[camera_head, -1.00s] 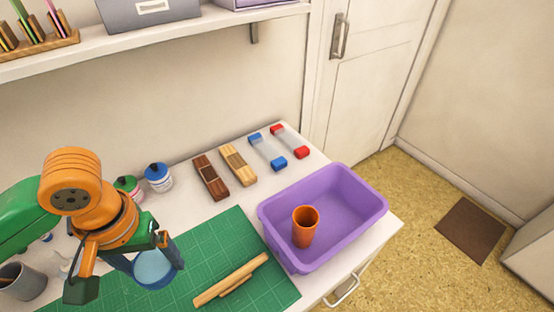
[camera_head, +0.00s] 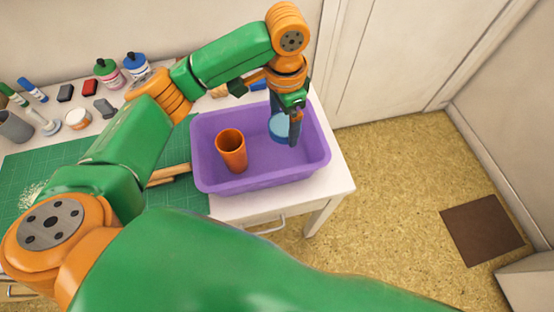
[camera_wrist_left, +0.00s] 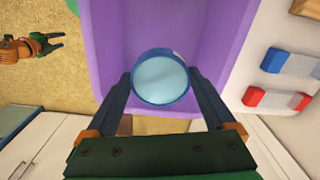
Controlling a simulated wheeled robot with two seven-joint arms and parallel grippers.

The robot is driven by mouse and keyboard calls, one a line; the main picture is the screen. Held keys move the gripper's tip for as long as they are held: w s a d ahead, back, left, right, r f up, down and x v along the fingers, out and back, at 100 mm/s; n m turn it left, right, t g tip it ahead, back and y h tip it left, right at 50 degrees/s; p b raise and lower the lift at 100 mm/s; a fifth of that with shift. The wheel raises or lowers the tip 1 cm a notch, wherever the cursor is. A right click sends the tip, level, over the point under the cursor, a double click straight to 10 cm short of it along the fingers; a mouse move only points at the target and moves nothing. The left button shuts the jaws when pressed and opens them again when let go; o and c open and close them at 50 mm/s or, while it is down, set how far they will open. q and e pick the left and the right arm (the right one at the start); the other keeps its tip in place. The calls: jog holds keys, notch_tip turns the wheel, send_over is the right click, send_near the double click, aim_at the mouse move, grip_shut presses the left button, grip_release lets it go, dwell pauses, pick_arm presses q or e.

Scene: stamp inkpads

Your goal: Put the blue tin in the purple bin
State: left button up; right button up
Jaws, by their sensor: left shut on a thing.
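The blue tin (camera_head: 278,127) is held over the right part of the purple bin (camera_head: 262,180). My left gripper (camera_head: 293,128) is shut on it. In the left wrist view the round tin (camera_wrist_left: 160,78), with a pale blue top, sits between the two fingers of the left gripper (camera_wrist_left: 160,95), with the purple bin (camera_wrist_left: 118,45) behind it. I cannot tell whether the tin touches the bin. My right gripper (camera_wrist_left: 50,44) shows small at the left of the wrist view, over the floor; its jaws are too small to read.
An orange cup (camera_head: 231,150) stands inside the bin, left of the tin. A wooden piece (camera_head: 168,174) lies on the green mat (camera_head: 30,168). Bottles (camera_head: 108,72) and small blocks stand at the back. The bin is near the table's right edge.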

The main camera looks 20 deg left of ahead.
aim_at(282, 155)
pick_arm(q)
jog(key=shift+m, duration=0.3)
notch_tip(282, 155, down, 11)
jog(key=shift+f, duration=0.1)
pick_arm(e)
jog(key=shift+a+f, duration=0.2)
jog(key=shift+f, duration=0.35)
pick_arm(q)
jog(key=o, duration=1.4)
notch_tip(282, 155, up, 12)
jog(key=shift+r, duration=0.15)
pick_arm(e)
jog(key=shift+r, duration=0.25)
jog(key=shift+s, duration=0.1)
